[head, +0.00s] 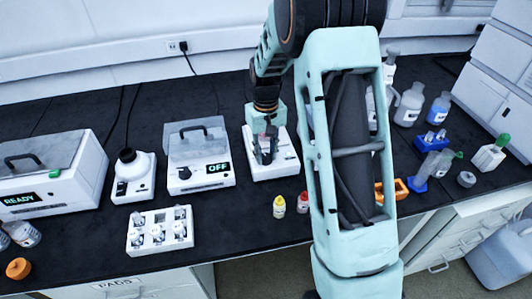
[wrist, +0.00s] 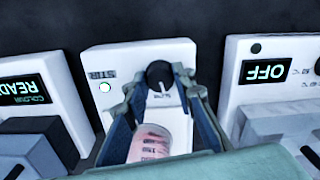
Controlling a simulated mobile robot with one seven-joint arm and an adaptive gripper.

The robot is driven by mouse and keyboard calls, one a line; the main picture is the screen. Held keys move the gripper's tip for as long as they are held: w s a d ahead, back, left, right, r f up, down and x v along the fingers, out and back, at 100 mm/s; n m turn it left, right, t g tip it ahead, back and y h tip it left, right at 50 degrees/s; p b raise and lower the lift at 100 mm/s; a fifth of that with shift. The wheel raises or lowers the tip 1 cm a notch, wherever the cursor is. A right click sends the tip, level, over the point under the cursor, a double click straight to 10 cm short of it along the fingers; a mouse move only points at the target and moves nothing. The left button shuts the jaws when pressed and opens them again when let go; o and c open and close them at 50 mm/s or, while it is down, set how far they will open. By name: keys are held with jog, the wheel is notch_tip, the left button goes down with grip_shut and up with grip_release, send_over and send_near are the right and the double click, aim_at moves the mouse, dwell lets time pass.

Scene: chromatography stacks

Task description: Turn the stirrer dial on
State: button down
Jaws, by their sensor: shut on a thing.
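The stirrer (head: 287,165) is a white box at the middle back of the bench. It also shows in the wrist view (wrist: 100,60), with lettering like STIR and a small pale round light. Its dial (wrist: 159,73) is a black knob with a white mark pointing down the picture. My gripper (head: 266,161) is down at the stirrer, and in the wrist view its fingers (wrist: 157,78) are on either side of the dial, shut on it. The dial is hidden in the head view.
A lidded box with an OFF display (head: 217,168) stands left of the stirrer. A yellow-capped vial (head: 279,206) and a red-capped vial (head: 303,202) stand in front. A white vial rack (head: 160,243) is at front left. My arm covers the bench to the right.

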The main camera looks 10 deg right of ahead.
jog(key=shift+m, duration=1.3)
